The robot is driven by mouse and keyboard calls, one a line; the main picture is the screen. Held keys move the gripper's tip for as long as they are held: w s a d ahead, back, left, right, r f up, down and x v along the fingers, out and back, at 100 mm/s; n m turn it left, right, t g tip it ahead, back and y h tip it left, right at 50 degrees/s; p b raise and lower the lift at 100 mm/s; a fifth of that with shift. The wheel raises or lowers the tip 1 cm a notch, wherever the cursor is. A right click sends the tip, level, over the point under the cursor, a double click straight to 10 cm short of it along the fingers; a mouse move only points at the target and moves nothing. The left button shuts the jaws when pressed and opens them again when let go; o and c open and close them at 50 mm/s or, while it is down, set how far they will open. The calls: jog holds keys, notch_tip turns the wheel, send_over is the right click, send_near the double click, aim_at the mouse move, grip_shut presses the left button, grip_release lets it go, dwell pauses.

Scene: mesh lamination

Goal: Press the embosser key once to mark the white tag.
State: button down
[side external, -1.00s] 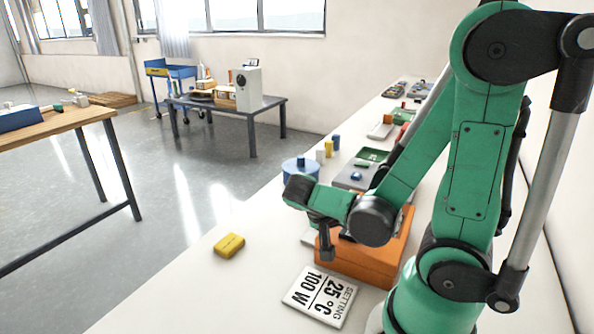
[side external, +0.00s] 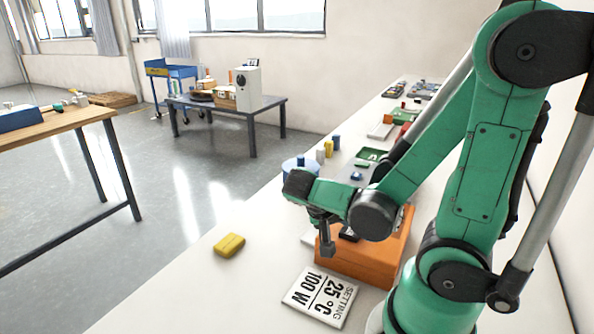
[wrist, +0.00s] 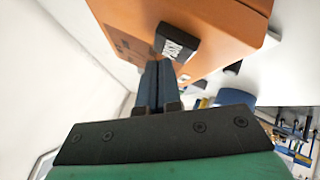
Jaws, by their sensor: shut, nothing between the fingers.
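The embosser appears to be the orange box (side external: 372,258) on the white bench, under and beside my gripper. A black key (side external: 348,235) shows on its top, partly hidden by my arm. In the wrist view the key (wrist: 177,42) is a black block with a white patterned face, on the orange body (wrist: 215,25). My gripper (side external: 327,250) points down at the box's left side. In the wrist view its dark fingers (wrist: 153,66) are together and empty, just left of the key. I cannot make out the white tag for certain.
A white card with printed settings (side external: 318,297) lies in front of the box. A yellow block (side external: 229,244) lies to the left on the bench. A blue round container (side external: 299,170) and small coloured items stand behind. The bench between the yellow block and the box is clear.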

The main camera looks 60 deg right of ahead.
aim_at(349, 233)
jog(key=shift+r, duration=0.4)
jog(key=shift+r, duration=2.5)
jog(key=w+a+n+t+y, duration=0.8)
jog(key=w+a+n+t, duration=0.2)
jog(key=a+n, duration=0.2)
jog(key=shift+w+a+n+y, duration=0.25)
jog(key=shift+n+y, duration=0.05)
jog(key=shift+y, duration=0.1)
jog(key=shift+f, duration=0.1)
